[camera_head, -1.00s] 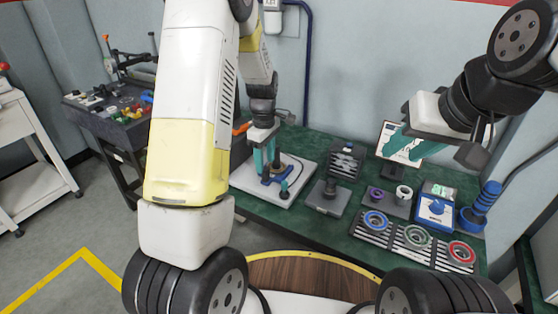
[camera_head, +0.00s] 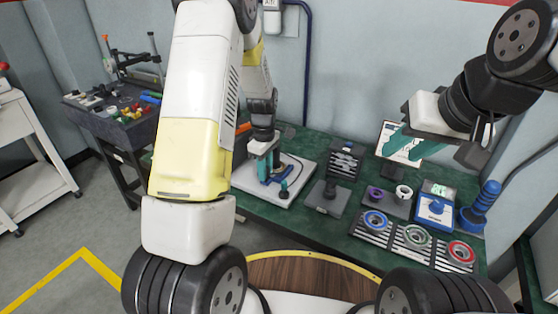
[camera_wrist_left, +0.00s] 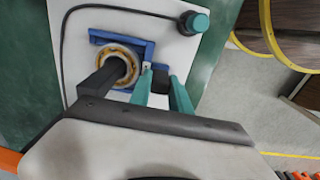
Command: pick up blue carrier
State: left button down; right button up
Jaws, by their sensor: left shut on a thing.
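The blue carrier (camera_wrist_left: 100,36) lies on a white base plate (camera_wrist_left: 180,45) and frames a tan-and-white ring (camera_wrist_left: 122,62) around a black post. In the head view the blue carrier (camera_head: 279,178) is small and partly hidden by my left gripper (camera_head: 268,170). In the left wrist view, the teal fingers of my left gripper (camera_wrist_left: 162,96) are closed about a small dark part at the carrier's edge. The exact contact is hard to see. My right gripper (camera_head: 403,147) hangs above the right side of the bench, with its teal fingers apart and empty.
A black stand (camera_head: 328,197) is right of the plate. A striped tray (camera_head: 395,238) holds blue, green and red rings. Behind it are purple and white rings, a blue-and-white box (camera_head: 435,210) and a blue-handled tool (camera_head: 485,205). A cable with a teal-capped knob (camera_wrist_left: 196,22) crosses the plate.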

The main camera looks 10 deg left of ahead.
pick_arm(q)
jog(key=shift+r, duration=0.15)
notch_tip(320, 180, up, 18)
dwell(0.7)
